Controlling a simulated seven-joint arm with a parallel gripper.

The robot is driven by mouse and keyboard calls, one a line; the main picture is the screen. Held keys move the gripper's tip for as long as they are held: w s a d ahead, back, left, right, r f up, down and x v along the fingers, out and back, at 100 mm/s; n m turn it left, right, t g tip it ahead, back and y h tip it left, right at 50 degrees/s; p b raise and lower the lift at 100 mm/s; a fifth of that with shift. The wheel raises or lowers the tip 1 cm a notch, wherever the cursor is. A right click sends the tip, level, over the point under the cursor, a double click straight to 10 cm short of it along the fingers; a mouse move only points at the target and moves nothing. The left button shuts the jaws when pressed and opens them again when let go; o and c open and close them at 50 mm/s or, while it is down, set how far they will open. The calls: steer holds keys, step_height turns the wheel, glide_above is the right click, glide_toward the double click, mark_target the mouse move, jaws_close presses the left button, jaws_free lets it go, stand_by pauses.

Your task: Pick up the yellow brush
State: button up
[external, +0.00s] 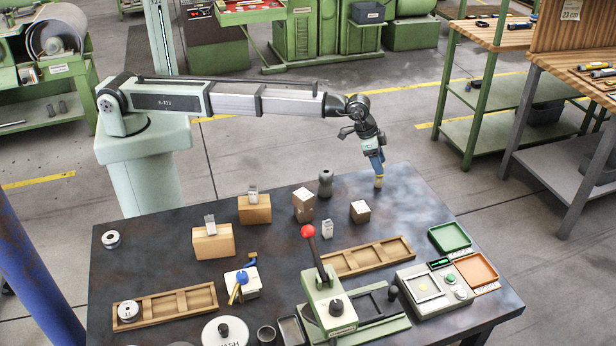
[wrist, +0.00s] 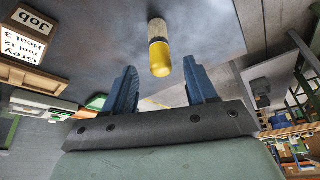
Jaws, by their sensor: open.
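A short upright cylinder, yellow with a pale tan end, appears to be the yellow brush (wrist: 160,55). It stands near the back right of the dark table in the external view (external: 379,182). My gripper (wrist: 162,78), with blue fingers, is open and empty. In the wrist view the brush lines up with the gap between the fingertips, just beyond them. In the external view my gripper (external: 376,163) is right above and against the brush's outline; I cannot tell whether they touch.
A green press with a red knob (external: 308,232), a wooden tray (external: 368,257) and green tray (external: 450,237) are nearer the front. The table right of the brush is clear.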

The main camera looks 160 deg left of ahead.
steer(key=shift+x, duration=2.4)
steer(key=shift+s, duration=0.2)
steer(key=shift+c, duration=0.4)
jaws_close()
